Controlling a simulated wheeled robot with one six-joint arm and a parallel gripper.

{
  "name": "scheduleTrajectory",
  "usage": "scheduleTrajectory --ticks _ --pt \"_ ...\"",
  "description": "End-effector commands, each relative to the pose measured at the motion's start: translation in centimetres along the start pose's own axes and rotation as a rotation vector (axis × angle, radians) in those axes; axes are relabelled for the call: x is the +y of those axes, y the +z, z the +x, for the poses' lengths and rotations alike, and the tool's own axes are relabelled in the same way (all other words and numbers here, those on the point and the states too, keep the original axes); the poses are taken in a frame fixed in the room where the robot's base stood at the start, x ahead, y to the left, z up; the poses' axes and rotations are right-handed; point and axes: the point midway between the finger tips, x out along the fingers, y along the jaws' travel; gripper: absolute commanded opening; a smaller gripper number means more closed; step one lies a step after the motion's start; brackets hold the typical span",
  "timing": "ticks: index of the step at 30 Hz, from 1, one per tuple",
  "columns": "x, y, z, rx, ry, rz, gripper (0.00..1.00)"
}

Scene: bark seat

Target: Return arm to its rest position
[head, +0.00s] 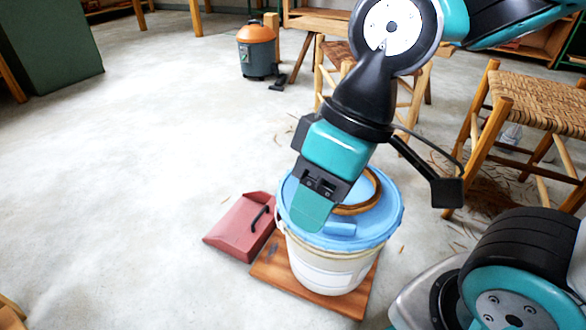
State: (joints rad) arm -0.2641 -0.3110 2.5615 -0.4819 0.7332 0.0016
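My gripper (310,207) hangs at the end of my teal and black arm, pointing down and slightly left. It is in front of or above the blue lid (377,236) of a white bucket (330,272). Its fingers show as one teal block from this side, so I cannot see a gap or whether anything is between them. A brown ring-shaped coil (372,193) lies on the lid behind the gripper, partly hidden by it. Whether the gripper touches the lid or the coil is not clear.
The bucket stands on a wooden board (275,272). A red dustpan (238,228) lies to its left. Stools stand right, one with a woven seat (541,98). An orange-topped vacuum (257,50) stands behind. The floor at left is clear.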

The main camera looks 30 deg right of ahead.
Motion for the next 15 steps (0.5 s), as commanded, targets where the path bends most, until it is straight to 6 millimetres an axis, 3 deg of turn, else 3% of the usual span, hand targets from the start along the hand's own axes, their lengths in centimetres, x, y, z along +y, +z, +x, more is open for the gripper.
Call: scheduleTrajectory --ticks 5,8,15 --pt "-0.9 -0.7 -3.0 0.001 0.001 -0.001 0.40" --pt "-1.8 -1.4 -5.9 0.001 0.001 -0.001 0.40" --pt "-4.6 -3.3 -14.7 0.002 0.001 -0.002 0.40"
